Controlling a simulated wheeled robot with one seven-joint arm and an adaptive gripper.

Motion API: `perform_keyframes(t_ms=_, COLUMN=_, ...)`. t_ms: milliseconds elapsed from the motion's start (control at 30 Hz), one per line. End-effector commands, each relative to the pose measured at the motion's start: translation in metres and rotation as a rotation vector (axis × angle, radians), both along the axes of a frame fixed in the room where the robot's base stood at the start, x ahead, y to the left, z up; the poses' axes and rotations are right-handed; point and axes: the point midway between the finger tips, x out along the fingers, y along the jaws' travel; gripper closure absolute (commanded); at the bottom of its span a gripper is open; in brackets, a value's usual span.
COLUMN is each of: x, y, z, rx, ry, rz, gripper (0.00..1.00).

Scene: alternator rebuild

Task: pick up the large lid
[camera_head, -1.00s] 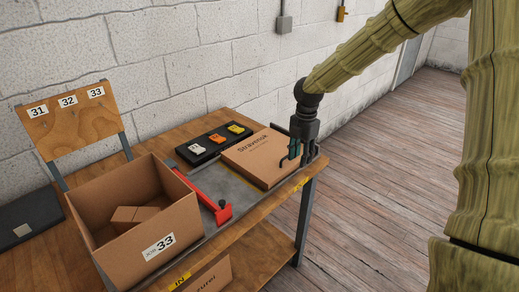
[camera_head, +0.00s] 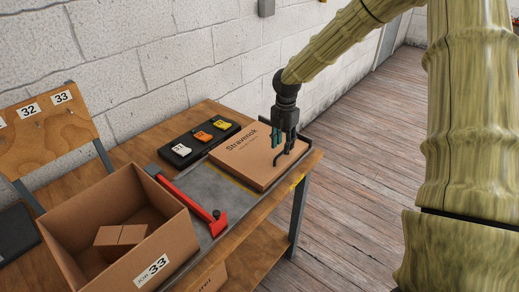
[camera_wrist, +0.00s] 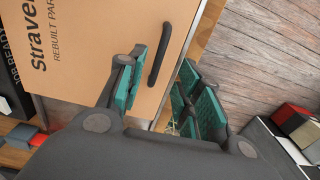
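The large lid (camera_head: 245,155) is a flat brown cardboard piece printed "Stravenok", lying at the right end of the bench. In the wrist view the lid (camera_wrist: 100,35) fills the upper left, with a black bar handle (camera_wrist: 160,55) near its right edge. My gripper (camera_head: 284,140) points down over the lid's right part. In the wrist view my gripper (camera_wrist: 163,92) is open, with teal pads apart and the handle ahead between their lines. The fingers do not visibly close on the handle. Whether they touch the lid cannot be told.
A red tool (camera_head: 190,203) lies between the lid and an open carton (camera_head: 152,262) labelled 33. A numbered board (camera_head: 60,135) stands at left.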

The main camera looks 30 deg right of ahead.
Motion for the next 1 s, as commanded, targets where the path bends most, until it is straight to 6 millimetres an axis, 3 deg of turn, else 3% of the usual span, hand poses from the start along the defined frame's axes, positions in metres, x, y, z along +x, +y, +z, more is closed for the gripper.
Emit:
perform_keyframes(t_ms=267, x=0.001, y=-0.001, z=-0.013, rx=0.0, ry=0.002, rz=-0.003, gripper=0.65)
perform_keyframes(t_ms=633, x=0.005, y=-0.002, z=-0.048, rx=-0.001, ry=0.0, rz=-0.005, gripper=0.65)
perform_keyframes(t_ms=1000, x=0.006, y=-0.002, z=-0.054, rx=-0.001, ry=-0.004, rz=-0.006, gripper=0.65)
